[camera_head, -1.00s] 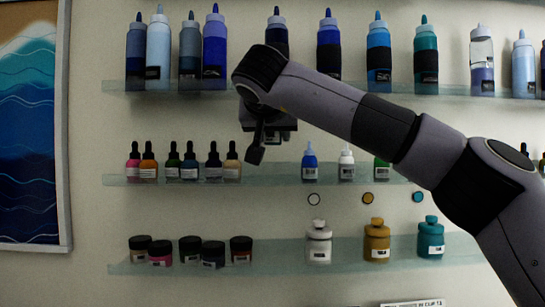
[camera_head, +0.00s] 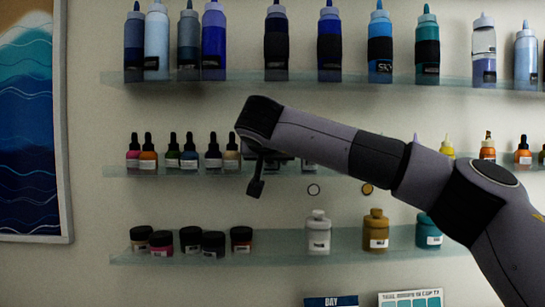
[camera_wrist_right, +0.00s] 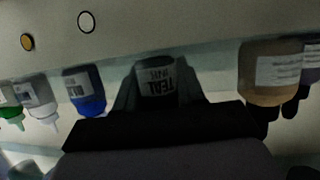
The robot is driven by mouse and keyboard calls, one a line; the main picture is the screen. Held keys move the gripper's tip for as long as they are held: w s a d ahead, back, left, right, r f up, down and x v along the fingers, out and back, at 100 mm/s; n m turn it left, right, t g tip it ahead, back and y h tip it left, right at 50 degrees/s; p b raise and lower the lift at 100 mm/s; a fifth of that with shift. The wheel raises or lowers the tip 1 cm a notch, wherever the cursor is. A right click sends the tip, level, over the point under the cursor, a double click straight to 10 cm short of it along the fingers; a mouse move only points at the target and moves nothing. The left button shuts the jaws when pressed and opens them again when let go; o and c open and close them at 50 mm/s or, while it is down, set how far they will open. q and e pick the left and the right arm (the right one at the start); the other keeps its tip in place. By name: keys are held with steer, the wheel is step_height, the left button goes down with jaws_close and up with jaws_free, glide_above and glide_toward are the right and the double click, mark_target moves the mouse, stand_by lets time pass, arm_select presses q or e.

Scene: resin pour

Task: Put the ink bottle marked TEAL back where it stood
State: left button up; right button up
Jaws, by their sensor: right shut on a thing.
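The ink bottle marked TEAL (camera_wrist_right: 160,85) is between the fingers of my right gripper (camera_wrist_right: 158,100) in the right wrist view, which shows things upside down. The gripper is shut on it, and its dark fingers flank the bottle. The bottle is level with the gap between a tan ink bottle (camera_wrist_right: 270,75) and a blue bottle (camera_wrist_right: 85,92). I cannot tell whether its base touches the shelf. In the head view my right gripper (camera_head: 258,172) is in front of the middle shelf (camera_head: 150,172), and the held bottle is hidden there. My left gripper is not in view.
Several dropper bottles (camera_head: 190,158) stand left of the gripper on the middle shelf. White (camera_wrist_right: 40,95) and green bottles stand beyond the blue one. Squeeze bottles (camera_head: 328,45) fill the top shelf. Jars (camera_head: 138,240) and pots (camera_head: 318,232) stand on the lower shelf.

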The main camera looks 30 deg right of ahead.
steer(key=shift+f, duration=0.1)
steer(key=o, duration=1)
steer(key=shift+f, duration=0.1)
steer(key=shift+r, duration=0.25)
steer(key=b+v, duration=0.2)
steer(key=v, duration=1)
steer(key=shift+f, duration=0.1)
